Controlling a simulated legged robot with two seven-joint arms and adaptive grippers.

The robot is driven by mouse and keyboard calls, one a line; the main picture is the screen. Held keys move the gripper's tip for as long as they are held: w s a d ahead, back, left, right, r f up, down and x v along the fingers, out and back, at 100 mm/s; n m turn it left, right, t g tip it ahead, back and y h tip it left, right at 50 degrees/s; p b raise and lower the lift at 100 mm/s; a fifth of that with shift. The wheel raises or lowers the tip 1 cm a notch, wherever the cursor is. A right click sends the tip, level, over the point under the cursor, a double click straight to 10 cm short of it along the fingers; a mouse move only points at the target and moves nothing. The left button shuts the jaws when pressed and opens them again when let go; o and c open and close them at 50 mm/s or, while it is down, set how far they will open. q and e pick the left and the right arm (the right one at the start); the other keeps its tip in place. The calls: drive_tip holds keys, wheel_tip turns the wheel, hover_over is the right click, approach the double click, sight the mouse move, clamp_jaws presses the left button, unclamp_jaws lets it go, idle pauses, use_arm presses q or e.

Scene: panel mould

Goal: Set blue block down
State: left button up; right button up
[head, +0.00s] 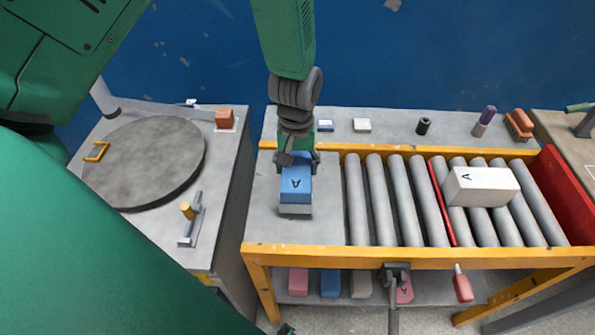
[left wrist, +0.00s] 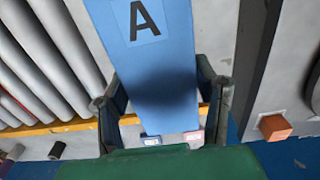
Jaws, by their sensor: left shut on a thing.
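The blue block (head: 296,184), marked with a letter A, is at the flat grey left end of the roller table (head: 325,251). My left gripper (head: 297,158) is shut on its far end, coming down from above. A grey band (head: 295,210) shows just below the block's near edge; I cannot tell if it is a separate piece or whether the block touches the surface. In the left wrist view the block (left wrist: 155,60) lies between the two fingers of my left gripper (left wrist: 163,100). My right gripper is not in view.
A white block (head: 482,186) marked A lies on the rollers, right of a red bar (head: 442,204). A red wall (head: 566,192) closes the right end. A round grey plate (head: 145,160) is on the left table. Several blocks sit on the lower shelf (head: 425,287).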

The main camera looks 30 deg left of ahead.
use_arm(q)
drive_tip(key=shift+a+f, duration=0.25)
drive_tip(key=shift+f, duration=0.95)
drive_tip(key=shift+a+f, duration=0.15)
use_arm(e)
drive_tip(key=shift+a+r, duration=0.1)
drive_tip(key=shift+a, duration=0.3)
use_arm(q)
drive_tip(key=o, duration=1.7)
drive_tip(key=shift+d, duration=0.25)
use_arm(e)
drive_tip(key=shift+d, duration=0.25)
use_arm(q)
wheel_tip(320, 180, up, 12)
drive_tip(key=shift+r, duration=0.1)
